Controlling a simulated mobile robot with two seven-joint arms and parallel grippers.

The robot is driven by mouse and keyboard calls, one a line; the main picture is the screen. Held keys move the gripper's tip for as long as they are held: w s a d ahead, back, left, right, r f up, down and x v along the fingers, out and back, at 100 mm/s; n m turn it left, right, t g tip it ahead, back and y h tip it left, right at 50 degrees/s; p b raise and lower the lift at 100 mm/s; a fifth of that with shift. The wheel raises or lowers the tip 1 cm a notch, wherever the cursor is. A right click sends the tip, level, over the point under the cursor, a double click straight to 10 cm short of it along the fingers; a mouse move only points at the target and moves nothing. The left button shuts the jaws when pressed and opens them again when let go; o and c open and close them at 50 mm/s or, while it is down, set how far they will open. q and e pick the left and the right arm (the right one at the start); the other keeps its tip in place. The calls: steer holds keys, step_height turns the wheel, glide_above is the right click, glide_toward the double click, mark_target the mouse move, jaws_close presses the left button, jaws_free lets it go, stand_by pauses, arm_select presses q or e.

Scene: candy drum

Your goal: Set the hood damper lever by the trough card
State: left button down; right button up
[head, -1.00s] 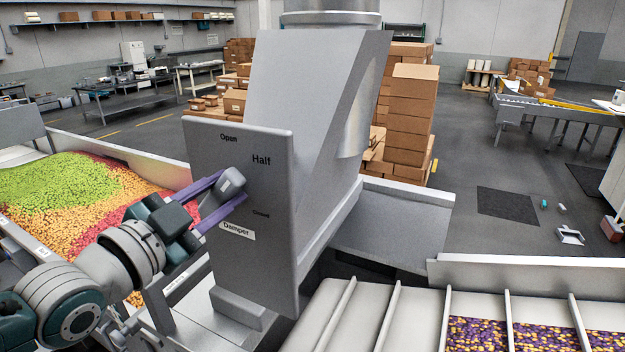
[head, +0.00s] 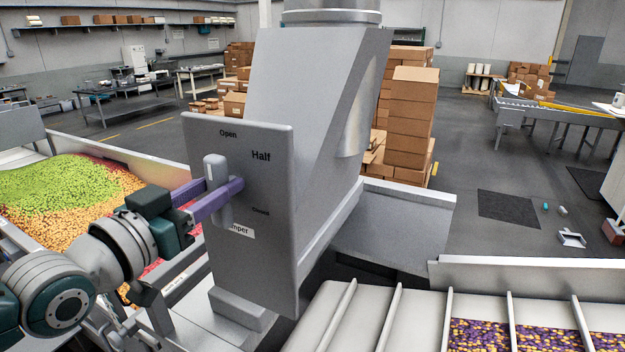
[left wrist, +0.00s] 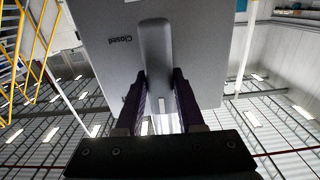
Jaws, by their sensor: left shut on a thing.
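The damper lever (head: 214,166) is a grey rounded bar on the front of the grey damper panel (head: 268,230). It stands nearly upright, its top below the word "Open". "Half" is printed to its upper right and "Closed" to its right. My left gripper (head: 223,188) is shut on the lever, one purple finger on each side. In the left wrist view the lever (left wrist: 155,50) runs up between the fingers (left wrist: 162,88), with "Closed" seen upside down beside it. The fingers hide part of the lever. I see no readable trough card. My right gripper is out of view.
The grey hood (head: 310,100) rises behind the panel. A trough of green, orange and red candy (head: 70,190) lies left. A divided white tray (head: 405,310) with purple and yellow candy is at lower right. Stacked cartons (head: 412,120) stand behind.

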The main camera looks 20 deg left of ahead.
arm_select(q)
steer(key=shift+n, duration=0.3)
steer(key=c, duration=0.5)
jaws_free()
steer(key=s+b, duration=0.1)
steer(key=s, duration=0.2)
steer(key=s+b, duration=0.1)
steer(key=s, duration=0.2)
steer(key=s+a+b, duration=0.1)
steer(key=s, duration=0.3)
steer(key=shift+d, duration=0.1)
